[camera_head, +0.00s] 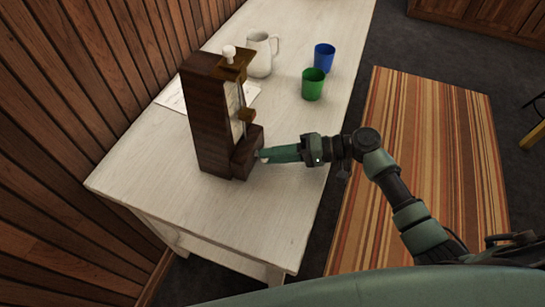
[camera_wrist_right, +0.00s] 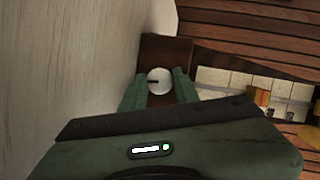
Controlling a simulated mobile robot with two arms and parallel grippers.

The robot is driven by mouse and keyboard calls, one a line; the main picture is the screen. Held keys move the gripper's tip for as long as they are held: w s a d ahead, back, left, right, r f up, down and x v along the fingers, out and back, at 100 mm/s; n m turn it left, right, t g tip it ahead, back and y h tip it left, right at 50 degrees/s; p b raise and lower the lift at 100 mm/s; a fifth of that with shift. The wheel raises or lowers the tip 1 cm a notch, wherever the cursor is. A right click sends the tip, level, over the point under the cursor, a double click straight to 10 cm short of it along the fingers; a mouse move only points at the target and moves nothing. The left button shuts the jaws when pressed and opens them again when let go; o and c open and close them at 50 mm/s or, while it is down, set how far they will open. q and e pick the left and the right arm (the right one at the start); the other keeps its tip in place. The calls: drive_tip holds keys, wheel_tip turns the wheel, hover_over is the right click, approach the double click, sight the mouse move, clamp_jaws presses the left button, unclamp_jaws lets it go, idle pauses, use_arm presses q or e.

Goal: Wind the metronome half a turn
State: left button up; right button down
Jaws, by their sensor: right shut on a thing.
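The metronome (camera_head: 211,125) is a tall dark wooden case standing upright on the white table. It has a pale scale front with a pendulum weight and a white knob on top. My right gripper (camera_head: 266,155) reaches in from the right, low at the metronome's base. In the right wrist view, my gripper's green fingers (camera_wrist_right: 160,88) are closed on either side of a round white winding key (camera_wrist_right: 159,80) with a dark slot mark. The metronome's wooden body (camera_wrist_right: 165,48) is behind the key. My left gripper is not in view.
The white table (camera_head: 262,215) also holds a white pitcher (camera_head: 259,56), a green cup (camera_head: 313,84), a blue cup (camera_head: 324,57) and a paper sheet (camera_head: 172,96) behind the metronome. A wood-panelled wall (camera_head: 90,90) runs along the left. The table's front part is clear.

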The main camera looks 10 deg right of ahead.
drive_tip(key=shift+w+d+m+y, duration=0.1)
drive_tip(key=shift+m+y, duration=0.3)
drive_tip(key=shift+m, duration=0.2)
drive_tip(key=shift+b, duration=0.3)
drive_tip(key=c, duration=1.1)
unclamp_jaws()
drive_tip(key=shift+f, duration=0.1)
drive_tip(key=b+v, duration=0.1)
drive_tip(key=v, duration=0.5)
drive_tip(key=shift+d+b, duration=0.3)
drive_tip(key=shift+d, duration=0.05)
drive_tip(key=shift+d+r, duration=0.2)
drive_tip(key=shift+d, duration=0.35)
